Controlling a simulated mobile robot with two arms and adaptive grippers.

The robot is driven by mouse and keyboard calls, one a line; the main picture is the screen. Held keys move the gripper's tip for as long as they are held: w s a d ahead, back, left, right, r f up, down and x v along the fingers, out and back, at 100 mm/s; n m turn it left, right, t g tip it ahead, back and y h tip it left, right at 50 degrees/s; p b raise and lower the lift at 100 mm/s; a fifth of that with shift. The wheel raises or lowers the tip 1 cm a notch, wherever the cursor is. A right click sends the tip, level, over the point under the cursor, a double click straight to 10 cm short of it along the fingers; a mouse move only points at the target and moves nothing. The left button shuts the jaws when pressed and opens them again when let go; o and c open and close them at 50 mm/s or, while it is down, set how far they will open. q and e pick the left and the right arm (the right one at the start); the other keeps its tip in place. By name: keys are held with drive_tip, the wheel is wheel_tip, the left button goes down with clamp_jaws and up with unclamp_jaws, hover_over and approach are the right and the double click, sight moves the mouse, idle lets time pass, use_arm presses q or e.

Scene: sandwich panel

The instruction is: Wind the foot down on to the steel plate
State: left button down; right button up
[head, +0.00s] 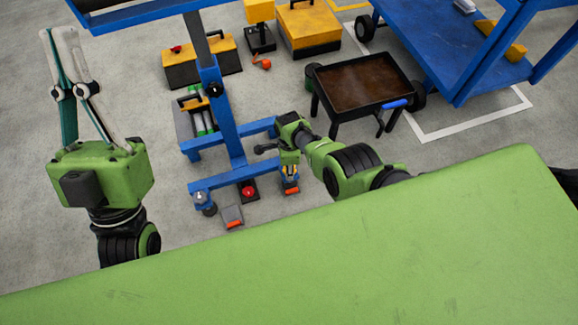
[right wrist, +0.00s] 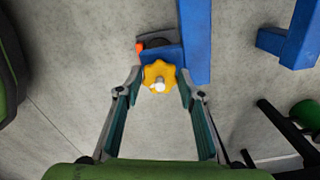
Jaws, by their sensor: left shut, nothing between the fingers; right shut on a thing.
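A yellow star-shaped knob (right wrist: 159,75) with a pale pin in its middle sits at the end of a blue beam (right wrist: 195,40). The foot below the knob is hidden. My left gripper (head: 58,32) is shut and empty, pointing up, far from the frame.
A grey piece with an orange end (head: 232,217) and a red button on a dark box (head: 249,190) are near the frame's base. A brown-topped tray stand (head: 362,84) and a blue cart (head: 440,45) stand to the right. Floor between my left gripper and the frame is clear.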

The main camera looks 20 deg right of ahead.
drive_tip(key=shift+d, duration=0.2)
drive_tip(key=o, duration=1.1)
drive_tip(key=shift+a, duration=0.1)
drive_tip(key=shift+r, duration=0.15)
drive_tip(key=shift+a+r, duration=0.1)
drive_tip(key=shift+r, duration=0.7)
wheel_tip(320, 180, up, 10)
